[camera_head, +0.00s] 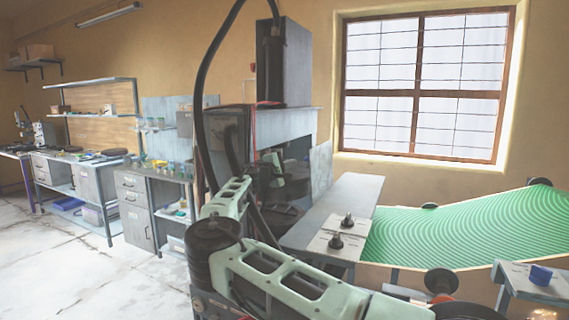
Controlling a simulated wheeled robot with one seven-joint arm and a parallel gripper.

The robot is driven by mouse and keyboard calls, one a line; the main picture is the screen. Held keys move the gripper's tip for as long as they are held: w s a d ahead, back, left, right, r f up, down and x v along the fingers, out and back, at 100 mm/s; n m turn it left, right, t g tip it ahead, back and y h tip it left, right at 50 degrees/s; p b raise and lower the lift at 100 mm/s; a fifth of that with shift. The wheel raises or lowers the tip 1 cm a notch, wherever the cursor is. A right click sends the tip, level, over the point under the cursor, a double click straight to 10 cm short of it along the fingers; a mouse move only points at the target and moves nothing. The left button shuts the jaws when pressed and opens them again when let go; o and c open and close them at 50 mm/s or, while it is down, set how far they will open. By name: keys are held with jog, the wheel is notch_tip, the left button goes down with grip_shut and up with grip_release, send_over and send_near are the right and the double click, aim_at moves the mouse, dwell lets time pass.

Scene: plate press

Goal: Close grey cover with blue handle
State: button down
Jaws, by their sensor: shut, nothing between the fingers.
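A flat light grey panel (320,172) stands upright on the right side of the grey press (285,125), beside its dark opening. It looks like the cover, swung out from the opening, but I see no blue handle on it. My arm reaches up from the bottom right and bends at the lower middle. My gripper (274,163) is small and dark in front of the press opening, to the left of the panel and seemingly apart from it. It is shut and empty; its fingertips are hard to make out.
A grey table (345,200) with two black knobs on pale plates stands right of the press. A green curved conveyor (470,228) runs further right. A blue knob (541,275) sits on a grey box at the right edge. Workbenches line the left wall; the left floor is clear.

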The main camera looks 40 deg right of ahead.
jog(key=shift+w+d+r+p, duration=0.1)
jog(key=shift+w+d+p, duration=0.15)
jog(key=shift+d, duration=0.75)
jog(key=shift+w+d+p, duration=0.1)
jog(key=shift+d+p, duration=0.2)
jog(key=shift+d, duration=0.7)
